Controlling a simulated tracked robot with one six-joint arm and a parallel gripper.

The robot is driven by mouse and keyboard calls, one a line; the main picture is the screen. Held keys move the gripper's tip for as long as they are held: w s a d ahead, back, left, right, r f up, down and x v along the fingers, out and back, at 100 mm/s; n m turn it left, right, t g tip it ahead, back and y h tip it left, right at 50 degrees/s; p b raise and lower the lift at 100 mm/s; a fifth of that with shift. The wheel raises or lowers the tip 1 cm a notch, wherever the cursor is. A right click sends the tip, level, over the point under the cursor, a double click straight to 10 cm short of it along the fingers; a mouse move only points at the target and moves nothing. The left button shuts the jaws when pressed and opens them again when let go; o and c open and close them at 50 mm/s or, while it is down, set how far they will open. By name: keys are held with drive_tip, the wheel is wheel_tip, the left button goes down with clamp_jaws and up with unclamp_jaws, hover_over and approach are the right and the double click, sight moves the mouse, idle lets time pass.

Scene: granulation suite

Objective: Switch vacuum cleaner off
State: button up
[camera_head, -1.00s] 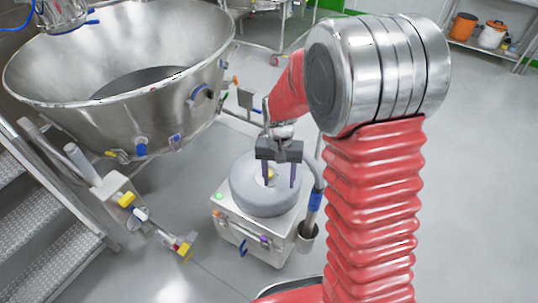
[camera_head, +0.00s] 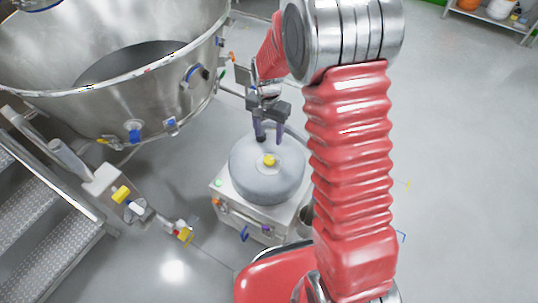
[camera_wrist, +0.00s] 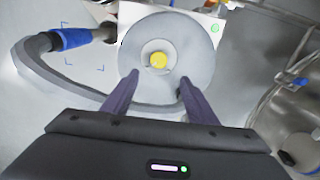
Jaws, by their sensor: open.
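The vacuum cleaner (camera_head: 254,205) is a white box with a round grey lid (camera_head: 258,186) and a yellow knob (camera_head: 269,160) at the lid's centre. A green button (camera_head: 218,183) sits on the box's top corner; it also shows in the wrist view (camera_wrist: 215,28). My gripper (camera_head: 267,140) is open and empty above the far side of the lid. In the wrist view the yellow knob (camera_wrist: 158,60) lies beyond my two fingertips (camera_wrist: 158,80), roughly centred between them. I cannot tell the exact gap between fingers and lid.
A large steel bowl (camera_head: 190,110) stands to the left of the vacuum cleaner. Metal steps (camera_head: 50,255) are at lower left. A grey hose with a blue cuff (camera_wrist: 75,38) curves around the cleaner. The floor at right (camera_head: 460,180) is clear.

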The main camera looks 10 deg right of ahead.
sight(269, 159)
drive_tip(key=shift+d, duration=0.2)
drive_tip(key=shift+f, duration=0.1)
wheel_tip(269, 159, down, 14)
drive_tip(key=shift+r, duration=0.15)
idle(0.7)
drive_tip(key=shift+c, duration=0.3)
drive_tip(key=c, duration=1)
